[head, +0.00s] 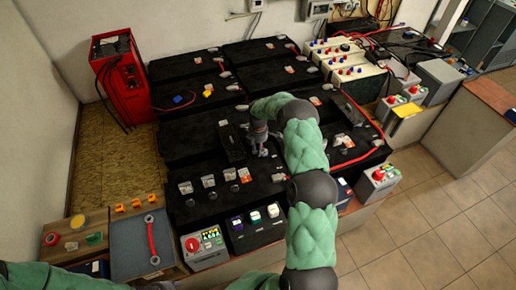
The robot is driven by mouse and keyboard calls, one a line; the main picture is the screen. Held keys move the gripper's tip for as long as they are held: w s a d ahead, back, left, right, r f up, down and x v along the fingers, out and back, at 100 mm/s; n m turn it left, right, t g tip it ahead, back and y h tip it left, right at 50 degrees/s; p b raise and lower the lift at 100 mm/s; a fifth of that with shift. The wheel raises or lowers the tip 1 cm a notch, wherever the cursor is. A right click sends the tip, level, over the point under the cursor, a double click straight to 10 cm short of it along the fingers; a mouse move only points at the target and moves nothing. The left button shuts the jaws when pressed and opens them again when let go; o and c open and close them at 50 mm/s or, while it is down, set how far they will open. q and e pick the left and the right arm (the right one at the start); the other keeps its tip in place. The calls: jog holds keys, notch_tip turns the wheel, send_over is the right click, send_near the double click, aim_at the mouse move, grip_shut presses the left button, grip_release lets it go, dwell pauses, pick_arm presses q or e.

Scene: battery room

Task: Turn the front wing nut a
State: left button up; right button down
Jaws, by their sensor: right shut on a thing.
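My right gripper (261,150) points down at the top of a large black battery block (205,150) in the middle of the bench. Its fingers are shut on a small part there, which I take as the front wing nut a; the fingers hide it and its turn angle cannot be told. My right arm comes up from the bottom and bends over the block, hiding part of its right side. Of my left arm only green padding shows along the bottom left edge; its gripper is out of view.
A red charger (121,78) stands at the back left. White batteries (352,65) stand at the back right. The tiled floor at right is clear.

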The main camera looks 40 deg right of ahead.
dwell(0.3)
jog(key=c, duration=1.1)
grip_release()
jog(key=shift+c, duration=0.2)
notch_tip(320, 180, up, 12)
